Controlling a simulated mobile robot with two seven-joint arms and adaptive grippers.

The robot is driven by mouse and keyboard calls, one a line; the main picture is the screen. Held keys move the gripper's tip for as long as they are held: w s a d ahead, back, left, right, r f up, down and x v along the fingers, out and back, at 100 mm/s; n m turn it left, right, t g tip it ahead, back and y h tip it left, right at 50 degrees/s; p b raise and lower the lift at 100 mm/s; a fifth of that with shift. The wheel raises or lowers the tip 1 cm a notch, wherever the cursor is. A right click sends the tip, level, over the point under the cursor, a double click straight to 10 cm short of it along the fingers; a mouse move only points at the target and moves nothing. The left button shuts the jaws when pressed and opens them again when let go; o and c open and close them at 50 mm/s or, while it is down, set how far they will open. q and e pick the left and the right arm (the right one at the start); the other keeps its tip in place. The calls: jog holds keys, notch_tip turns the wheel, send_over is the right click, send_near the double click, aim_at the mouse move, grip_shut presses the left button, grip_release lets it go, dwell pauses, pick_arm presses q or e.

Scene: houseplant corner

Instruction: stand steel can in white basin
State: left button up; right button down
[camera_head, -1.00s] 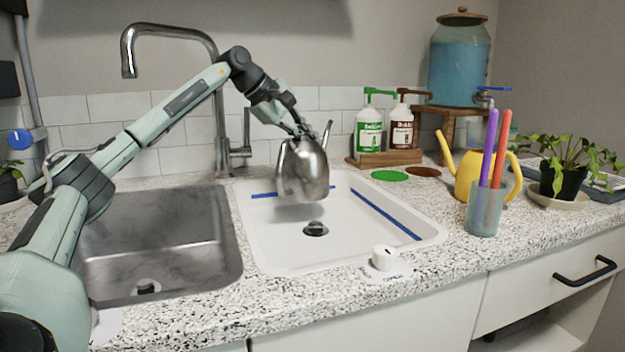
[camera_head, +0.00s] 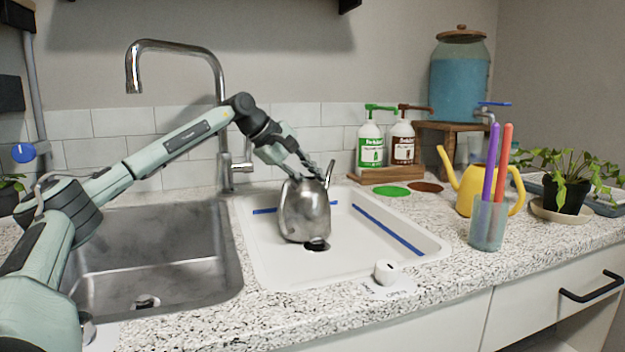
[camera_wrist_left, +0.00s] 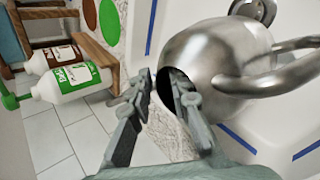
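The steel can (camera_head: 305,212) stands upright in the white basin (camera_head: 275,270), close behind the drain (camera_head: 316,245), which it partly hides. In the left wrist view the can (camera_wrist_left: 215,55) shows its open mouth and looped handle. My left gripper (camera_head: 311,176) is at the top of the can. In the left wrist view my left gripper (camera_wrist_left: 160,82) has its fingers apart, one inside the can's mouth and one outside the rim, with a gap around the rim. The can's base is seen only from the front. My right gripper is not in view.
A metal sink (camera_head: 150,255) lies left of the basin, with a faucet (camera_head: 218,110) behind. A white knob (camera_head: 386,272) sits in front.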

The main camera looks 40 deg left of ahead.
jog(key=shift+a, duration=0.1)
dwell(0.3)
pick_arm(q)
jog(key=shift+s+r, duration=0.1)
jog(key=shift+r, duration=0.15)
jog(key=shift+p+v, duration=0.35)
jog(key=shift+v, duration=5.5)
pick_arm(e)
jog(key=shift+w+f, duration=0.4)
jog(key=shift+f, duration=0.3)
pick_arm(q)
jog(key=shift+f, duration=0.1)
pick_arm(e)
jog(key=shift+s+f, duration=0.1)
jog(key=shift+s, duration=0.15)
